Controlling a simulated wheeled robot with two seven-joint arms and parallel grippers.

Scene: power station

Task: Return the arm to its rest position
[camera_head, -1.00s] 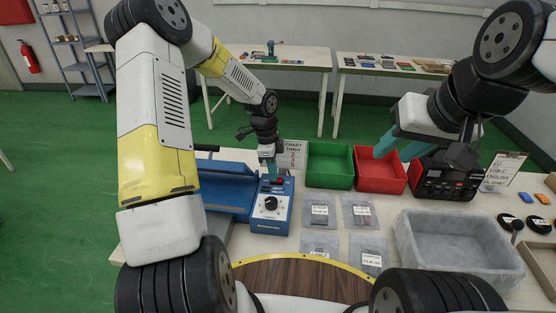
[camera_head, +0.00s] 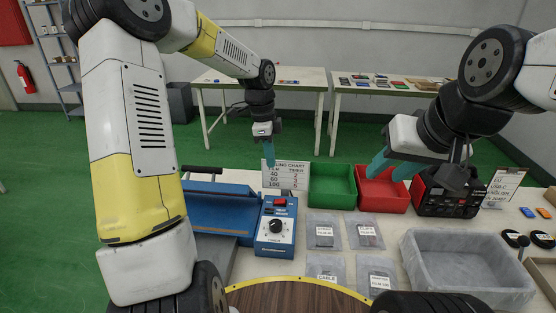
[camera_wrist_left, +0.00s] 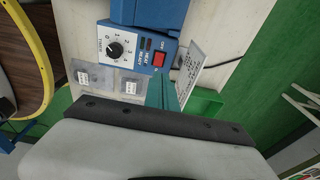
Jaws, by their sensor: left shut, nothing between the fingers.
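My left arm arches in from the left in the head view. My left gripper (camera_head: 264,155) is shut and empty, its teal fingers pointing down in front of the timing chart card (camera_head: 284,176), above and behind the blue sealer's control box (camera_head: 275,228). The box has a black dial and a red switch (camera_head: 279,202). In the left wrist view the teal fingers (camera_wrist_left: 162,94) show beside the box (camera_wrist_left: 135,48) and its red switch (camera_wrist_left: 158,58), apart from them. My right gripper (camera_head: 394,168) is open, its fingers over the red bin (camera_head: 382,192).
A green bin (camera_head: 332,186) stands beside the red one. A black-and-red device (camera_head: 450,193) is to their right. Two tables stand at the back, with open green floor between.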

